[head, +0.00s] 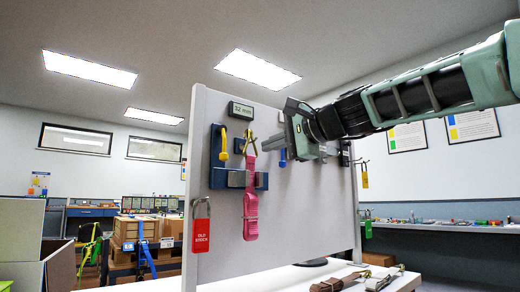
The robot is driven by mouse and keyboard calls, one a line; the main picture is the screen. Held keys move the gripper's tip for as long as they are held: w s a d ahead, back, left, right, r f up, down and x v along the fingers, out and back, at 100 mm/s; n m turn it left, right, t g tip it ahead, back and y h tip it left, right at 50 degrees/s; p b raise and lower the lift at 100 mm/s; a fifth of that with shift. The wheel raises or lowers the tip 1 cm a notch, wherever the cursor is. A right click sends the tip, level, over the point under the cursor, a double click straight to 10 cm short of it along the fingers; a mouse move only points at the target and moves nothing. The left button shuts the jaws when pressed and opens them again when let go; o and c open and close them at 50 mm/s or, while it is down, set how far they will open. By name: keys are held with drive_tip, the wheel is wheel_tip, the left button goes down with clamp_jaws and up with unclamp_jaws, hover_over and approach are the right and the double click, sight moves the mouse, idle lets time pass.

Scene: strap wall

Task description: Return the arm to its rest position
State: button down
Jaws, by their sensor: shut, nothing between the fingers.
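My arm reaches in from the upper right. My gripper (268,144) is shut and empty, its fingers pointing left in front of the upper part of a light grey panel (310,205). A pink strap (250,205) hangs on the panel from a brass-coloured hook (245,138), just left of the fingertips. The fingers look apart from the strap, though depth is hard to judge. A blue bracket (217,160) with a yellow part (223,142) is beside the strap. A blue piece (283,158) shows partly behind my gripper, which hides part of the panel.
A "32 mm" display (241,111) tops the panel. A red "OLD STOCK" tag (201,226) hangs at its left edge. Rolled straps (340,282) lie on the white table (290,277). A yellow tag (365,178) hangs right. Cardboard boxes (125,230) stand behind left.

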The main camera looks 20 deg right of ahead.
drive_tip(key=shift+s+d, duration=0.2)
drive_tip(key=shift+s, duration=0.15)
idle(0.3)
drive_tip(key=s+a+f+n+g, duration=0.3)
drive_tip(key=a+f, duration=0.1)
drive_tip(key=f, duration=0.5)
drive_tip(key=s+a+f+n+g, duration=0.25)
drive_tip(key=a+f, duration=0.25)
drive_tip(key=f, duration=0.4)
drive_tip(key=s+a+f+n+g, duration=0.2)
drive_tip(key=a+f+n+g, duration=0.15)
drive_tip(key=f, duration=0.45)
drive_tip(key=s+d+f+n+g+h, duration=0.2)
drive_tip(key=s+f+n+g+h, duration=0.7)
drive_tip(key=s+f, duration=1.4)
wheel_tip(320, 180, up, 28)
drive_tip(key=n+t+y+p, duration=0.2)
drive_tip(key=t+p, duration=0.1)
drive_tip(key=p, duration=2.6)
drive_tip(key=shift+s+d+r, duration=0.2)
drive_tip(key=shift+d, duration=0.1)
